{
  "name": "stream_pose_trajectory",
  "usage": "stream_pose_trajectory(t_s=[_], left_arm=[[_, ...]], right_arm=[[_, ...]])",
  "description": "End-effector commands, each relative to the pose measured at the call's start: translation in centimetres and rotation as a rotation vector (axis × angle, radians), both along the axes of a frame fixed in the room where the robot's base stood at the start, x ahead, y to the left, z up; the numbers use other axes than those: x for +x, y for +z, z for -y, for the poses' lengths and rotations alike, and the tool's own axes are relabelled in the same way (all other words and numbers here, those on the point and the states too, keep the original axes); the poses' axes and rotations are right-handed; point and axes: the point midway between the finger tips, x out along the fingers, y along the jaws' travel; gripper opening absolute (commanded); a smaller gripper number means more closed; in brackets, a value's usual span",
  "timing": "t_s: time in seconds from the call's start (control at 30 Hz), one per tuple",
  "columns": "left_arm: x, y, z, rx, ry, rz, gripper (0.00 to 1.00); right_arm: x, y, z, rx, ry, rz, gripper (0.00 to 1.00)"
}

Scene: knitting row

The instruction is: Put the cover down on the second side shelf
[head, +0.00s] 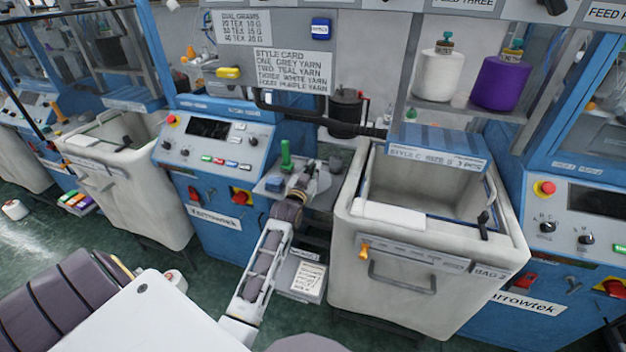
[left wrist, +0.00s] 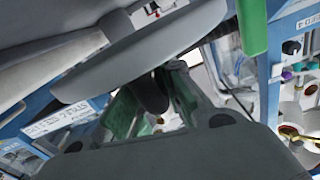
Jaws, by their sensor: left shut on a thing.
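My left gripper (head: 312,178) reaches in over the grey side shelf (head: 268,188) between the blue machine and the large bin. It is shut on the cover, a smooth grey rounded plate (left wrist: 150,45) with a dark knob (left wrist: 151,92) between the fingers in the left wrist view. In the head view the cover is small and partly hidden by the gripper, at the shelf's right side. I cannot tell whether it touches the shelf. My right gripper is not in view.
A green upright object (head: 286,156) stands on the shelf close to the gripper; it also shows in the left wrist view (left wrist: 253,25). A dark canister (head: 346,112) is behind. The large grey bin (head: 400,285) stands right. A lower ledge holds a paper card (head: 307,281).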

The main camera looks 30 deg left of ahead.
Motion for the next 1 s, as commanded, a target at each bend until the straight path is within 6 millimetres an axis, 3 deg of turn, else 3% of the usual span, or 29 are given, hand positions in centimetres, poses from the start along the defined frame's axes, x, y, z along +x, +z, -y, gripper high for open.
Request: stream_pose_trajectory(t_s=[0.17,0.53,0.97,1.0], left_arm=[[0.0,-0.3,0.0,0.0,0.0,0.001,0.0],[0.0,-3.5,0.0,0.001,0.001,0.002,0.0],[0.0,-3.8,0.0,0.001,0.0,0.003,0.0],[0.0,-4.0,0.0,0.0,0.0,0.0,0.13]], right_arm=[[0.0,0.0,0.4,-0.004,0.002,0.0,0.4],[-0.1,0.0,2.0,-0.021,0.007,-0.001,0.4],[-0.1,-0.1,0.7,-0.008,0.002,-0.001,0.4],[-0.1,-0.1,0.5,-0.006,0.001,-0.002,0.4]])
